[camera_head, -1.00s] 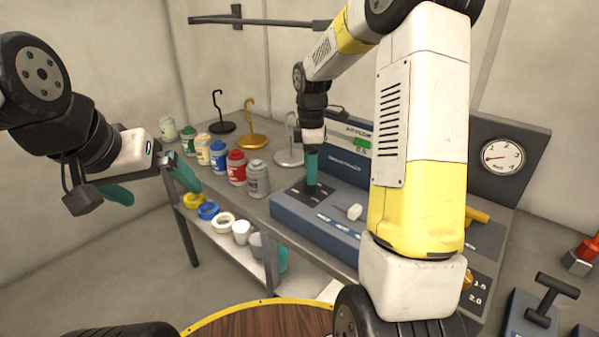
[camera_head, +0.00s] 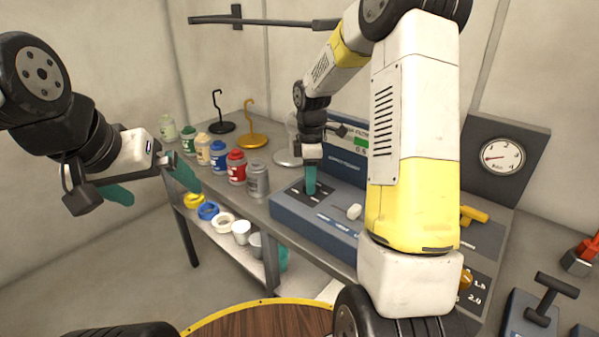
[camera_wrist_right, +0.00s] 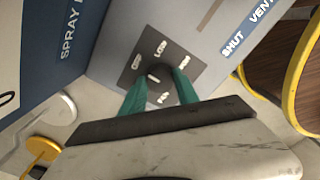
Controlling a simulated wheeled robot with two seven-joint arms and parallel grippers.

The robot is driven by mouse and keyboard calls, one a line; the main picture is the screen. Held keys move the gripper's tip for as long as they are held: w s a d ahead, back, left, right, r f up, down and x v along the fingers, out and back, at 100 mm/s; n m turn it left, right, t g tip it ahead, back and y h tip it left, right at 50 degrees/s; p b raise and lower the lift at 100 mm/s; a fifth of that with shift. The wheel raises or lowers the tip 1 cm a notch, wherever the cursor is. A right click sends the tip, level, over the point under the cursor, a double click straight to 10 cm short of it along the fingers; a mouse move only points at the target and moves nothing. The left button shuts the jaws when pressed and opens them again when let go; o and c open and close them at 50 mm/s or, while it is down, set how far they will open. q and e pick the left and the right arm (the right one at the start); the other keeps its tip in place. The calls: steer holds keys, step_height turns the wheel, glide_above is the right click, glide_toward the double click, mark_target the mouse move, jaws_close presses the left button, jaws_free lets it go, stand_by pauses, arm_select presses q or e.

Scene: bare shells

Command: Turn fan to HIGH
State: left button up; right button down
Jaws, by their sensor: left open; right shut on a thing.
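The fan switch plate (camera_wrist_right: 150,58) is a dark square on the grey-blue console, marked LOW and FAN, with other labels hard to read. A small dark knob with a pale mark (camera_wrist_right: 153,78) lies between the teal fingers of my right gripper (camera_wrist_right: 162,76). In the head view my right gripper (camera_head: 310,190) points down onto the plate, its fingers shut on the knob, which they hide there. Which label the knob points to I cannot tell. My left gripper (camera_head: 150,180) is open and empty, in the air at the left, away from the console.
A white switch (camera_head: 354,211) sits on the console (camera_head: 320,224) right of the fan plate. Several bottles, including a red one (camera_head: 237,168), and hooked stands stand left of it. A gauge (camera_head: 502,157) and a yellow handle (camera_head: 474,214) are at the right.

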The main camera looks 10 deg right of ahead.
steer(key=shift+m, duration=0.3)
steer(key=m, duration=1.1)
steer(key=shift+m, duration=0.3)
steer(key=m, duration=1.1)
steer(key=shift+w, duration=0.1)
steer(key=shift+m, duration=0.5)
steer(key=c, duration=0.9)
jaws_free()
